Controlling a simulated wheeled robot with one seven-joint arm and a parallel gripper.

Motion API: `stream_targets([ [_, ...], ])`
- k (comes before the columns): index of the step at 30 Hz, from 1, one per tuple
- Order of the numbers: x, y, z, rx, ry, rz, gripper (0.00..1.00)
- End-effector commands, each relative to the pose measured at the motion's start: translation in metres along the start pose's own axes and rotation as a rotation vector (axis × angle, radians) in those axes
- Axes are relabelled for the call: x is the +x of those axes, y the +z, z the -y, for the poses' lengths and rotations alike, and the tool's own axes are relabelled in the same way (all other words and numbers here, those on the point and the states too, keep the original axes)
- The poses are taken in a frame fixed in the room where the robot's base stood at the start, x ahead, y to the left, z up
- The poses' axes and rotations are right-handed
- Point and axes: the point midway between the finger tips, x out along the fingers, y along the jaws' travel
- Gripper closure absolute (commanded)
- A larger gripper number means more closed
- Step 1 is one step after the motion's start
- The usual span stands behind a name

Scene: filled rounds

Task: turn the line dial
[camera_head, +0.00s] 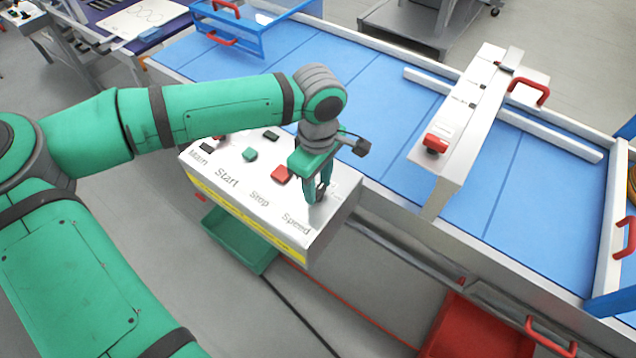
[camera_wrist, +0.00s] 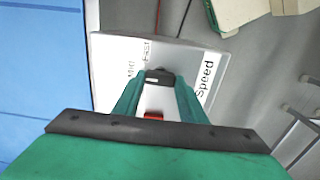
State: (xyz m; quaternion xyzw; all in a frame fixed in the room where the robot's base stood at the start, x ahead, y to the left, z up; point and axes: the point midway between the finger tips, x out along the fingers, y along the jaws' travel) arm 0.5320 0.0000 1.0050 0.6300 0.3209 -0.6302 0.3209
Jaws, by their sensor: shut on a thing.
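The control box (camera_head: 252,196) is white with a yellow front stripe and labels Main, Start, Stop and Speed. The dial (camera_head: 320,190) is a dark knob behind the Speed label, mostly hidden by my fingers in the head view. My gripper (camera_head: 318,192) points down onto it and is shut on it. In the wrist view the dark dial (camera_wrist: 159,77) sits between the tips of my gripper (camera_wrist: 158,82), with the words Mid, Fast and Speed around it. Which way its pointer faces cannot be told.
A red Stop button (camera_head: 281,174) and a green Start button (camera_head: 250,154) stand close left of my gripper. A blue conveyor (camera_head: 375,130) runs behind the box. A white bridge with a red button (camera_head: 436,142) spans it. A green bin (camera_head: 238,240) sits below.

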Motion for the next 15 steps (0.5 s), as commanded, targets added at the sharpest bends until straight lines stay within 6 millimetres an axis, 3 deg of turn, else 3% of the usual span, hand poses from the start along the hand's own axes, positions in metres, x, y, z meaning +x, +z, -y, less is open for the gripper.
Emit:
stream_targets([
  [1,-0.0011,0.0008,-0.0009,0.001,0.003,0.001,0.6],
  [3,-0.0009,0.0008,-0.0008,0.001,0.002,0.001,0.44],
  [15,-0.0061,-0.0004,-0.0003,-0.001,0.001,-0.001,0.44],
])
